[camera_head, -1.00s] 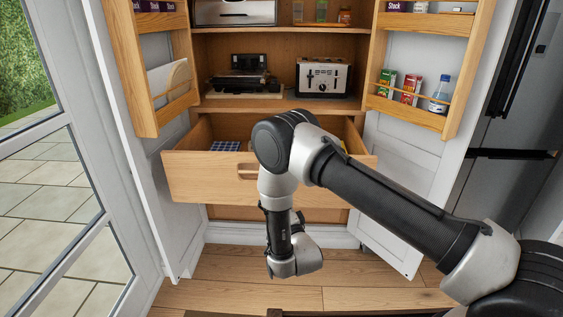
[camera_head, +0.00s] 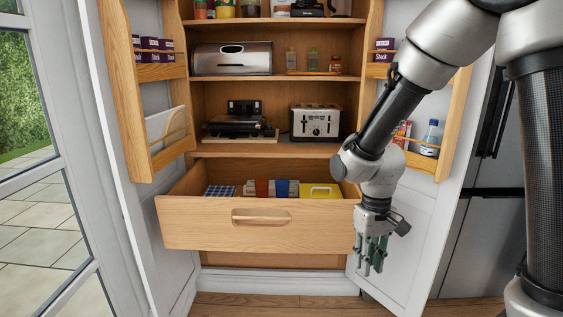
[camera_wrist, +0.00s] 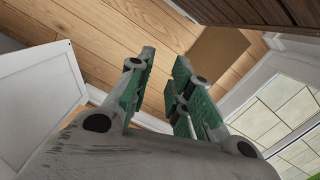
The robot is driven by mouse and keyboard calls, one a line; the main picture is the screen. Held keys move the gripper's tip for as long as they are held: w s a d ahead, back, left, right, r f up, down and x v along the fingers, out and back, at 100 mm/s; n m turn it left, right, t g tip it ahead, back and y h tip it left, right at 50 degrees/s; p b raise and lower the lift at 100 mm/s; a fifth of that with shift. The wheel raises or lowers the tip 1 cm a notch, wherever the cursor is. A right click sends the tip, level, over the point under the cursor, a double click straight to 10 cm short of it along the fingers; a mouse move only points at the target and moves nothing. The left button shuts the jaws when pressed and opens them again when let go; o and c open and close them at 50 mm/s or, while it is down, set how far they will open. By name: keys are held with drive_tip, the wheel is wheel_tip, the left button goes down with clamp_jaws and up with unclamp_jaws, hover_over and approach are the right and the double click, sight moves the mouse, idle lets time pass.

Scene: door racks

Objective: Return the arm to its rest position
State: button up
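My gripper (camera_head: 369,262) hangs fingers-down to the right of the open drawer, in front of the right cupboard door. My arm is raised on the right side of the head view and covers part of the right door rack.
The wooden drawer (camera_head: 262,223) is pulled out, with a yellow item (camera_head: 320,190) and a blue checked cloth (camera_head: 219,191) inside. A toaster (camera_head: 315,122) stands on the shelf. Both cupboard doors stand open. A fridge (camera_head: 487,215) is at right.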

drive_tip(key=s+d+r+m+t, duration=0.1)
drive_tip(key=s+d+r+t, duration=0.1)
drive_tip(key=s+d+r, duration=0.4)
drive_tip(key=s+d+r+m+t, duration=0.2)
drive_tip(key=s+d+r, duration=0.4)
drive_tip(key=r, duration=0.8)
drive_tip(key=d+t, duration=0.1)
drive_tip(key=d, duration=0.2)
drive_tip(key=shift+s+d+t, duration=0.3)
drive_tip(key=shift+d, duration=0.1)
